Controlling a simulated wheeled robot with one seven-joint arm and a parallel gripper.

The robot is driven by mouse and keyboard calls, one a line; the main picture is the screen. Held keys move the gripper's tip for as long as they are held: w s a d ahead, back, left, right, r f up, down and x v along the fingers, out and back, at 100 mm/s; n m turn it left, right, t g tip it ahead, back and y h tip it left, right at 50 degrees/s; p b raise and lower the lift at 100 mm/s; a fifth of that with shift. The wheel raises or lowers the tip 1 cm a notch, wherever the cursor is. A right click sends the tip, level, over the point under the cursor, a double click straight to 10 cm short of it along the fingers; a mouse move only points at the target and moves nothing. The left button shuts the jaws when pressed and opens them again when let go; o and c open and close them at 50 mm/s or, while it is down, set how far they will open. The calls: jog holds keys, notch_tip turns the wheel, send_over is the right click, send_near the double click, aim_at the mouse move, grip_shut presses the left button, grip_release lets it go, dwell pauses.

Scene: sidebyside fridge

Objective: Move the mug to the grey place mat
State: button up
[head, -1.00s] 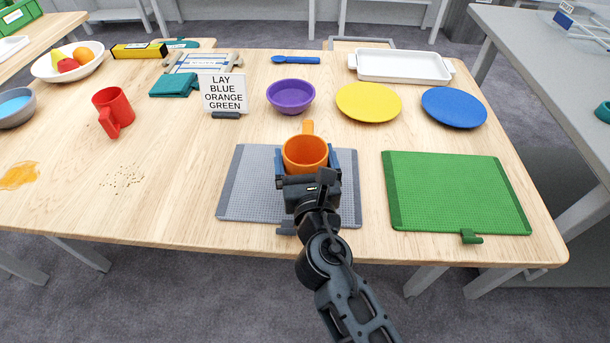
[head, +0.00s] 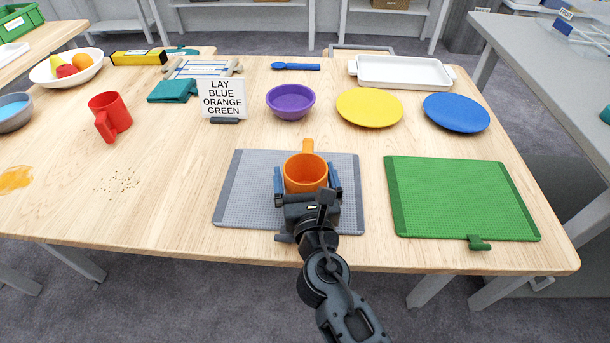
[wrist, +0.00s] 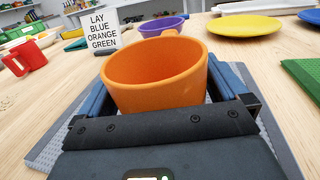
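The orange mug (head: 305,173) is upright over the grey place mat (head: 240,212), with its handle pointing away from me. My gripper (head: 308,184) has one finger on each side of the mug and is shut on it. In the wrist view the mug (wrist: 155,78) fills the middle, with the fingers (wrist: 162,92) along its left and right sides. The mug's base is hidden, so I cannot tell whether it touches the mat.
A green mat (head: 460,198) lies to the right. A purple bowl (head: 290,101), yellow plate (head: 369,107) and blue plate (head: 456,112) stand behind. A sign (head: 222,98) and red mug (head: 110,115) are to the left. Crumbs (head: 118,184) and an orange spill (head: 15,179) mark the left side.

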jog(key=shift+r, duration=0.15)
jog(key=s, duration=0.4)
jog(key=s+d, duration=0.1)
jog(key=s, duration=0.3)
jog(key=s+d, duration=0.1)
jog(key=s, duration=0.3)
